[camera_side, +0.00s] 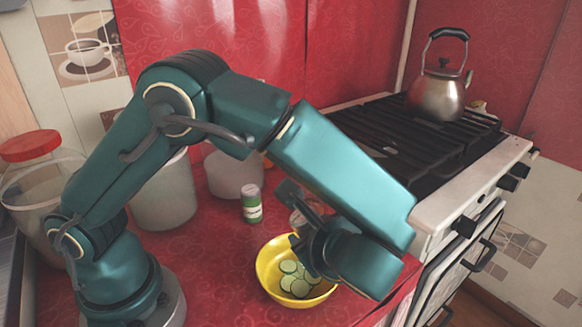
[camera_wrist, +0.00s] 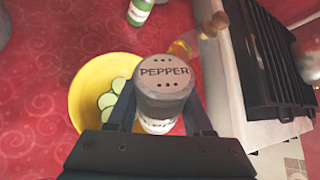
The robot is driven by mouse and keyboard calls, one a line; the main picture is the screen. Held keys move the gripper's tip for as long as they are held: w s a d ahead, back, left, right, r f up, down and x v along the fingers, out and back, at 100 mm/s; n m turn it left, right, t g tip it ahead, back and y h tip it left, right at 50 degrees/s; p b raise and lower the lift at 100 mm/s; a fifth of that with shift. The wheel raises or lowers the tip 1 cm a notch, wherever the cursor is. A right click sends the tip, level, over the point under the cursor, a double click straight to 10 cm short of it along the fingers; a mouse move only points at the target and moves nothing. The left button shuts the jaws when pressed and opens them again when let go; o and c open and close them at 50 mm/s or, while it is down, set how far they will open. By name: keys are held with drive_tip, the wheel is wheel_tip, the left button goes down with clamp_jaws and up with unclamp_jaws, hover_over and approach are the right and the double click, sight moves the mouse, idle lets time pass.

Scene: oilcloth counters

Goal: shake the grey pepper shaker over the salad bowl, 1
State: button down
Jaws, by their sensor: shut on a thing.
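The grey pepper shaker (camera_wrist: 164,78) is between the two fingers of my gripper (camera_wrist: 160,108), which is shut on it. Its grey lid, with PEPPER lettering and small holes, faces the wrist camera. In the side view my gripper (camera_side: 304,222) is above the right part of the yellow salad bowl (camera_side: 268,270), and I cannot clearly make out the shaker there. The bowl holds several cucumber slices (camera_side: 290,268). In the wrist view the bowl (camera_wrist: 84,82) lies below and left of the shaker, which hides part of its right side.
Pale canisters (camera_side: 165,200) and a red-lidded jar (camera_side: 38,165) stand further back and left. The stove (camera_side: 410,125), with a metal kettle (camera_side: 438,92), is at right. Red counter left of the bowl is free.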

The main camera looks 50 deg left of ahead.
drive_tip(key=f+n+t+h, duration=0.1)
drive_tip(key=f, duration=0.1)
drive_tip(key=w+d+f+t+h, duration=0.1)
drive_tip(key=f+n+t+h, duration=0.1)
drive_tip(key=f, duration=0.1)
drive_tip(key=shift+w+d+f+n, duration=0.3)
drive_tip(key=r+n+t+h, duration=0.1)
drive_tip(key=w+d+n+t+h, duration=0.1)
drive_tip(key=shift+r+t, duration=0.4)
drive_tip(key=shift+w+d+r+n+t+h, duration=0.15)
drive_tip(key=shift+r+n+t+h, duration=0.55)
drive_tip(key=shift+n+t+h, duration=0.25)
